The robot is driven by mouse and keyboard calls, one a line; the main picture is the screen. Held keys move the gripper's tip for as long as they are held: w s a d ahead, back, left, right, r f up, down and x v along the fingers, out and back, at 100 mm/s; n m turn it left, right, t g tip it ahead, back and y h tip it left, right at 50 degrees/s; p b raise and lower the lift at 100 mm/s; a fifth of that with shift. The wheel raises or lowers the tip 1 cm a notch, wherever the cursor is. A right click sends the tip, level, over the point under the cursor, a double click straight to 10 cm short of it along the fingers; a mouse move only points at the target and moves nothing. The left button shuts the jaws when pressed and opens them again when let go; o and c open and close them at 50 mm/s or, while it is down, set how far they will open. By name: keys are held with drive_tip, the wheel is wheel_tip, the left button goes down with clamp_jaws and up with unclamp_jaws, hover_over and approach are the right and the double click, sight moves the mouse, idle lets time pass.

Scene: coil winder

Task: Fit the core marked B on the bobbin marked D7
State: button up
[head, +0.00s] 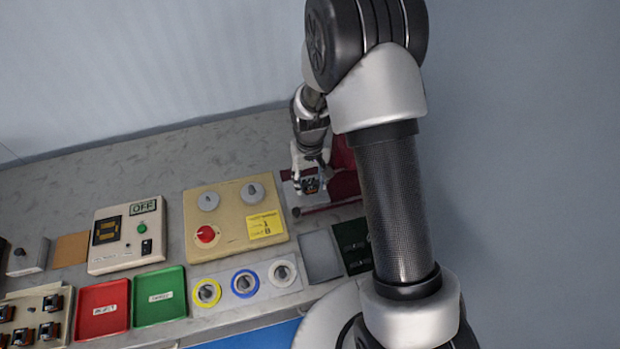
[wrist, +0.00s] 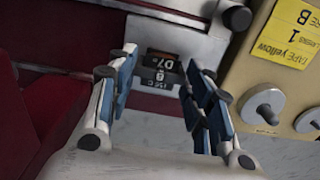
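A dark block with white markings (wrist: 160,68) that read D7, upside down in the wrist view, sits in a pale holder on the dark red machine. A small boxed character beside D7 looks like B or 8. In the head view this spot is small and partly covered by my gripper (head: 309,182).
A beige panel (head: 232,232) with grey knobs, a red knob and a yellow note stands left of my gripper. The note (wrist: 290,32) mentions yellow tape and B. Tape rolls (head: 245,283), a red tray (head: 103,310) and a green tray (head: 158,297) lie in front.

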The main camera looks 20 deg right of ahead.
drive_tip(key=o, duration=0.5)
wheel_tip(320, 180, up, 12)
drive_tip(key=shift+r, duration=0.1)
idle(0.5)
idle(0.4)
drive_tip(key=s+r+t, duration=0.1)
drive_tip(key=s+r, duration=0.4)
drive_tip(key=r, duration=0.4)
drive_tip(key=s+r+t, duration=0.1)
drive_tip(key=s+r, duration=0.2)
drive_tip(key=s, duration=0.3)
drive_tip(key=s+r+t, duration=0.1)
drive_tip(key=s+r, duration=0.2)
drive_tip(key=s, duration=0.3)
drive_tip(key=s+r+t, duration=0.1)
drive_tip(key=s+r, duration=0.2)
drive_tip(key=s, duration=0.4)
drive_tip(key=shift+t, duration=0.3)
